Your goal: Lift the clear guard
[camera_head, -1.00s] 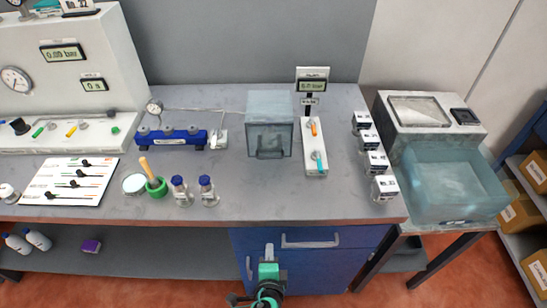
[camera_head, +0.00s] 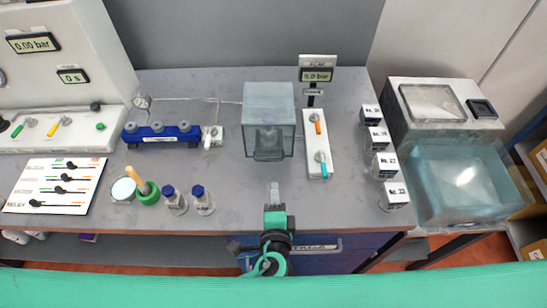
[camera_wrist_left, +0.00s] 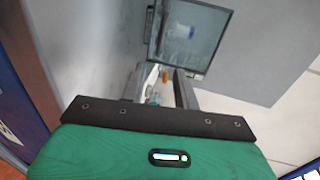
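The clear guard (camera_head: 269,103) is a see-through grey box with a handle bar low on its front. It stands on the bench at the middle, and a pale shape shows dimly inside it. My left gripper (camera_head: 274,188) is in front of the guard, over the bench's front edge, pointing at it and apart from it. In the left wrist view the guard (camera_wrist_left: 190,35) is beyond the fingers, with a blue-capped thing seen through it. The gripper (camera_wrist_left: 160,88) is open, with nothing held between its fingers. My right gripper is not in view.
Right of the guard stands a valve panel (camera_head: 315,148) with orange and teal levers and a display post. A blue manifold (camera_head: 160,134) and two blue-capped bottles (camera_head: 187,200) stand left. Bench in front of the guard is clear.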

